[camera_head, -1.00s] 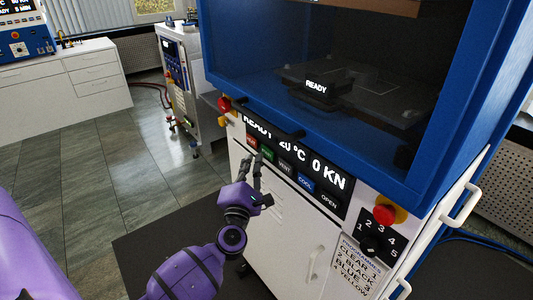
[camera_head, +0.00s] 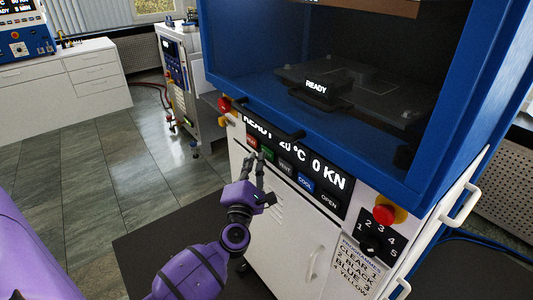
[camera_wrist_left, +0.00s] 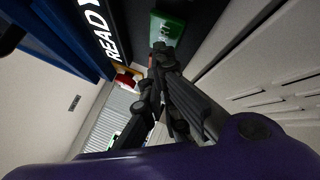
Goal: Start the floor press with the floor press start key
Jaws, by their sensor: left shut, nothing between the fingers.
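The floor press (camera_head: 326,125) has a blue frame over a white cabinet. Its black panel reads READY, 20 °C and 0 KN, above a row of keys. The green key (camera_head: 267,151), apparently the start key, is second from the left, partly behind my fingers. It also shows in the left wrist view (camera_wrist_left: 167,27), just beyond the fingertips. My left gripper (camera_head: 256,158) is shut and empty, its fingertips close to the green key. I cannot tell whether they touch it. The fingertips also show in the left wrist view (camera_wrist_left: 161,50). My right gripper is out of view.
A red key (camera_head: 251,141) is left of the green one; a blue COOL key (camera_head: 306,184) and an OPEN key are to the right. A red emergency button (camera_head: 384,214) and a numbered dial (camera_head: 374,243) are lower right. A handle (camera_head: 284,132) juts out above the panel.

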